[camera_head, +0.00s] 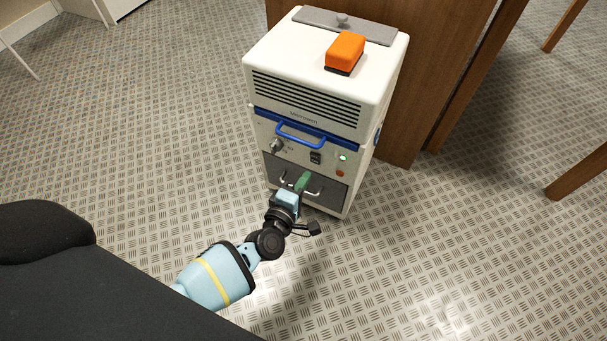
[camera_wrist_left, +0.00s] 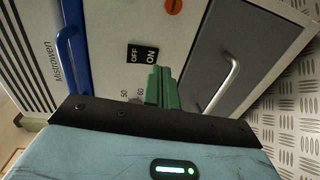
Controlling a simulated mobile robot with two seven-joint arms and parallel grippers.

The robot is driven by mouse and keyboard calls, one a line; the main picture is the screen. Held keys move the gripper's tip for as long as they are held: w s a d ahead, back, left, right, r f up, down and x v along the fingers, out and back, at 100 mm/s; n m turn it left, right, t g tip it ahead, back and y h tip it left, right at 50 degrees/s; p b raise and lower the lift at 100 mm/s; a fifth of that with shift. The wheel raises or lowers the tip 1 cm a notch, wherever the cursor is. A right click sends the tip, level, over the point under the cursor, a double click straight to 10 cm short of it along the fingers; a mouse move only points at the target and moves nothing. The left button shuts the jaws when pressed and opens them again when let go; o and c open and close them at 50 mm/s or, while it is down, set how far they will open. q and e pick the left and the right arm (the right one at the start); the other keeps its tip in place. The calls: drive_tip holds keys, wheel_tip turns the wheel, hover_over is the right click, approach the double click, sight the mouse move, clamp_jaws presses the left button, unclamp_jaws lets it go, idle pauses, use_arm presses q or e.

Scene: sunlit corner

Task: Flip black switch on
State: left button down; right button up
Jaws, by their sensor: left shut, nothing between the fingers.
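The black switch (camera_head: 316,157) is on the front panel of a white machine (camera_head: 262,78), between a round knob and a green light. In the left wrist view the switch (camera_wrist_left: 142,54) shows the words OFF and ON. My left gripper (camera_head: 303,180) has green fingers and is shut with nothing between them. It is in front of the panel, just below the switch in the head view. In the left wrist view the closed fingertips (camera_wrist_left: 160,72) are close beside the ON end. I cannot tell if they touch it. My right gripper is not in view.
A blue handle (camera_head: 300,135), a knob (camera_head: 276,145) and an orange-red button (camera_head: 340,173) are on the front. A metal handle (camera_wrist_left: 224,86) on the grey lower panel is near my fingers. An orange block (camera_head: 346,50) is on top. Wooden furniture (camera_head: 420,70) stands behind.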

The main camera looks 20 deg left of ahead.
use_arm(q)
drive_tip(key=s+f+p, duration=0.1)
drive_tip(key=s, duration=0.9)
drive_tip(key=shift+s+a+p, duration=0.2)
drive_tip(key=shift+s+p, duration=0.1)
drive_tip(key=shift+p, duration=0.1)
drive_tip(key=shift+f, duration=0.15)
